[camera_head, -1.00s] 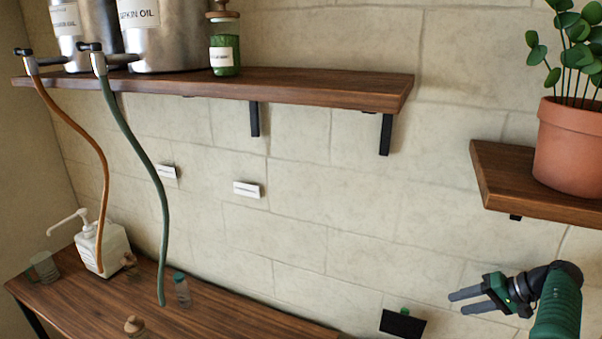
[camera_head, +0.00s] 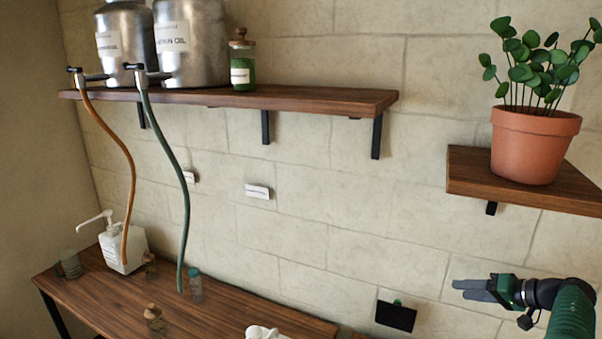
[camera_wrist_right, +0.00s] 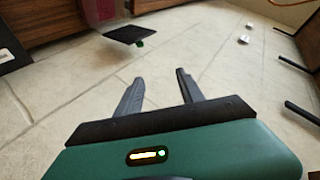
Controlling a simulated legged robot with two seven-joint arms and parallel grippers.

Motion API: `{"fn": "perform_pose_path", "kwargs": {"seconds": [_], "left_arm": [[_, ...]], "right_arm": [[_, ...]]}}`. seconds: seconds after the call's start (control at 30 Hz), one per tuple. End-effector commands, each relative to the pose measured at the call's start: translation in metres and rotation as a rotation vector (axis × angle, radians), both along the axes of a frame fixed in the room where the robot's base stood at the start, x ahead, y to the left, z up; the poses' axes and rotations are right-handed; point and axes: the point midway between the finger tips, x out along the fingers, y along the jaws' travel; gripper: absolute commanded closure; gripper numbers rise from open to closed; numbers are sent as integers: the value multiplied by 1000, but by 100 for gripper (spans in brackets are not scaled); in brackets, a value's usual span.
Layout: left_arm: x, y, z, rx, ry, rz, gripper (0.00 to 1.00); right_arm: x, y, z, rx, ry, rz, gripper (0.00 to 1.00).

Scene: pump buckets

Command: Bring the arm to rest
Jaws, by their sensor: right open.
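My right gripper (camera_head: 478,288) is at the lower right of the head view, on my green and black arm, in front of the tiled wall. In the right wrist view its two grey fingers (camera_wrist_right: 160,92) stand apart with nothing between them. It is clear of the shelves and the table. My left gripper is not in view.
A potted plant (camera_head: 533,143) stands on the right shelf (camera_head: 470,173), above my right gripper. Two metal canisters (camera_head: 190,55) with hoses sit on the long shelf (camera_head: 330,100). The table (camera_head: 100,295) holds a white pump bottle (camera_head: 122,250) and small bottles. A black panel (camera_head: 396,315) is low.

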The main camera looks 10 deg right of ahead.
Motion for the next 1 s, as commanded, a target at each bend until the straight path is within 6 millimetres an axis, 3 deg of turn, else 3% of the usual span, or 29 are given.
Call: {"fn": "perform_pose_path", "kwargs": {"seconds": [0.3,0.4,0.47,0.57,0.67,0.8,1.0], "left_arm": [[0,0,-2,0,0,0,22],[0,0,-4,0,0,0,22],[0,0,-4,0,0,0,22],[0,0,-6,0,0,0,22],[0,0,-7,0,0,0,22],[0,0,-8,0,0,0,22],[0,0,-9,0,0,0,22]], "right_arm": [[62,2,103,-152,-467,-242,55],[69,9,121,-242,-540,-404,55],[64,21,114,-314,-513,-502,55],[34,64,71,-440,-341,-579,55],[-15,119,14,-548,-121,-525,55],[-96,194,-52,-649,137,-338,55],[-230,283,-117,-734,419,18,55]]}}
